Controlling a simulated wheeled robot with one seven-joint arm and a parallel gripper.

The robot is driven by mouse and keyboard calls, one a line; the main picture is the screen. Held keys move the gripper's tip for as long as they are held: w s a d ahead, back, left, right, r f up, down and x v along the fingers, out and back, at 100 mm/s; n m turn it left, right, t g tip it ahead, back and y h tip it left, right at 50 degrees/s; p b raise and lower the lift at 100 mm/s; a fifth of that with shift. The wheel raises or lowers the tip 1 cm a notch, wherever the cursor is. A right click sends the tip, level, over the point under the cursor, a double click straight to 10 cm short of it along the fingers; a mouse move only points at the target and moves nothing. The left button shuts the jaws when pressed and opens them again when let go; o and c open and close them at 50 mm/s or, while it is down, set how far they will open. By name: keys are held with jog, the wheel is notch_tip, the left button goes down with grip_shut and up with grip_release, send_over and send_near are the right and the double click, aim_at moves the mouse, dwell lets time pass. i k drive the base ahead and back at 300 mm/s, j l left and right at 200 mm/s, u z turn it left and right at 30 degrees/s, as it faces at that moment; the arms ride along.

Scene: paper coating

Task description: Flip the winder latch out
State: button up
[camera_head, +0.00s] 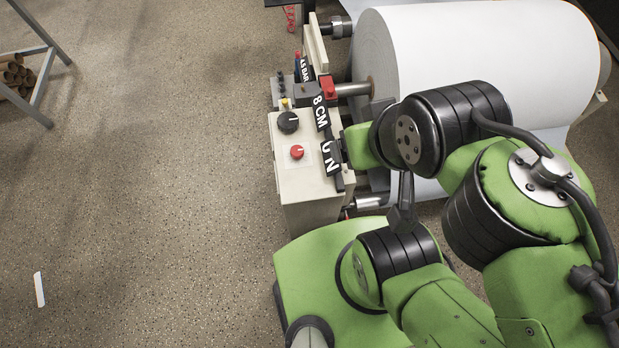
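The winder (306,150) is a pale machine side with a control box, at the left end of a large white paper roll (490,60). A small red part (327,88) sits by the roll's metal shaft (354,89); I cannot tell whether it is the latch or which way it is turned. My arm's wrist reaches in from the right, in front of the roll's lower left.
The control box has a black knob (288,122), a red knob (297,152) and black label plates (320,112). A metal rack (42,85) with brown tubes (14,72) stands at the upper left. A white strip (39,289) lies on the otherwise clear left floor.

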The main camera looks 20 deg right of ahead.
aim_at(284, 102)
jog(key=k+j, duration=0.15)
jog(key=j, duration=0.15)
jog(key=j+z, duration=0.1)
jog(key=j, duration=0.4)
jog(key=k+j+z, duration=0.1)
jog(key=j, duration=0.4)
jog(key=k+j+z, duration=0.1)
jog(key=j, duration=0.4)
jog(key=k+j, duration=0.1)
jog(key=j, duration=0.4)
jog(key=i+j+z, duration=0.15)
jog(key=i+j, duration=0.25)
jog(key=i+j+z, duration=0.2)
jog(key=i+j, duration=0.2)
jog(key=j, duration=0.25)
jog(key=i+l+z, duration=0.1)
jog(key=i, duration=0.35)
jog(key=i+l+z, duration=0.1)
jog(key=i, duration=0.4)
jog(key=l, duration=0.15)
